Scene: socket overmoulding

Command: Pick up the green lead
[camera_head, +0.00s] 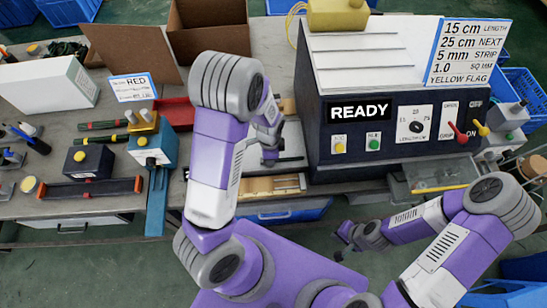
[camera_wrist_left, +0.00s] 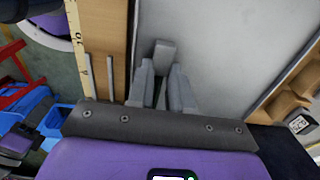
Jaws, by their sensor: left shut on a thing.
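I cannot make out a green lead in either view. My left gripper (camera_head: 270,157) is over the grey plate (camera_head: 292,140) at the front middle of the bench, partly hidden by my own arm. In the left wrist view my left gripper (camera_wrist_left: 164,75) has its fingers closed together on a small grey block (camera_wrist_left: 165,52) above the grey plate (camera_wrist_left: 225,45). My right gripper (camera_head: 352,238) hangs in front of the bench, over the floor, away from the objects. Its fingertips are too small to tell whether they are open.
A dark machine (camera_head: 400,130) with a READY display stands right of the plate. A wooden strip (camera_head: 262,187) lies along the front edge.

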